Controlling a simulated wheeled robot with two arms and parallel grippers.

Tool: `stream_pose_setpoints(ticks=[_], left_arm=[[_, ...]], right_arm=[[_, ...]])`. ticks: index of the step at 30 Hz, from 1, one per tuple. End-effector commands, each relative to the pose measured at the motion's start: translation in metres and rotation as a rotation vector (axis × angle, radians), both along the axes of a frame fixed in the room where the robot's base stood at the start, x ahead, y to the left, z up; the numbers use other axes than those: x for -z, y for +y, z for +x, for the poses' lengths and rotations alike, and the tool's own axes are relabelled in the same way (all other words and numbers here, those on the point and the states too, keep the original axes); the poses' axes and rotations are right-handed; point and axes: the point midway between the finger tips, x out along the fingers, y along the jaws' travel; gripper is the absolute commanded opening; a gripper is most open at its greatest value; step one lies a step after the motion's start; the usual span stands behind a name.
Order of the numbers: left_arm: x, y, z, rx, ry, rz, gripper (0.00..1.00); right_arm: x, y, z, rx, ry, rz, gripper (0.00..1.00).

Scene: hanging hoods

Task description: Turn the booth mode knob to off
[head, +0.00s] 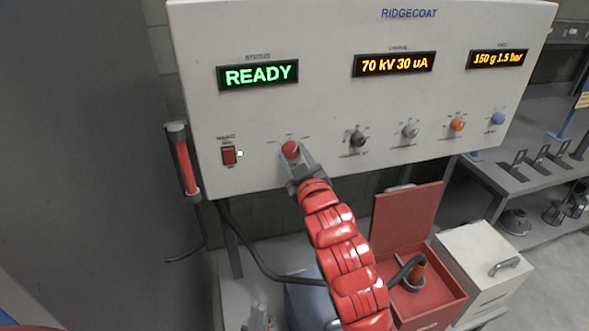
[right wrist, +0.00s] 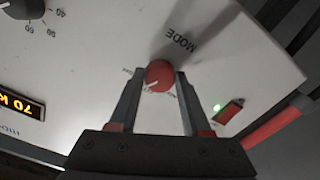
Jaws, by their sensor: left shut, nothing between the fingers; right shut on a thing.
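The red mode knob (head: 290,149) sits low on the left half of the white control panel (head: 330,105). In the right wrist view the knob (right wrist: 159,74) is between my fingertips, beside the word MODE. A white pointer line shows on its face, towards the lower left of that view. The small position labels around it are too small or hidden to read. My right gripper (head: 298,163) is shut on the knob; it also shows in the right wrist view (right wrist: 158,82).
A red rocker switch (head: 229,155) is left of the knob, with black (head: 358,139), grey (head: 410,131), orange (head: 457,124) and blue (head: 497,118) knobs to the right. The status display (head: 258,75) reads READY. A red open-lidded box (head: 440,308) stands below.

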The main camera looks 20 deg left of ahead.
Motion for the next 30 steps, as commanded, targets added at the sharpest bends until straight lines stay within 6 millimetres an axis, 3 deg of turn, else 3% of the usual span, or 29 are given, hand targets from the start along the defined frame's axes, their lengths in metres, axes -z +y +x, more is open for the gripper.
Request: stream_pose_setpoints(ticks=[1,9,19,30], left_arm=[[0.009,0.000,0.000,0.000,0.000,0.000,0.00],[0.022,0.000,0.000,0.000,0.000,0.000,0.00],[0.024,0.000,0.000,0.000,0.000,0.000,0.00],[0.025,0.000,0.000,0.000,0.000,0.000,0.00]], right_arm=[[0.003,0.000,0.000,-0.001,-0.029,-0.036,0.00],[0.001,0.000,0.000,-0.001,-0.161,-0.239,0.00],[0.000,0.000,0.000,-0.001,-0.276,-0.414,0.00],[0.000,0.000,0.001,0.000,-0.324,-0.484,0.00]])
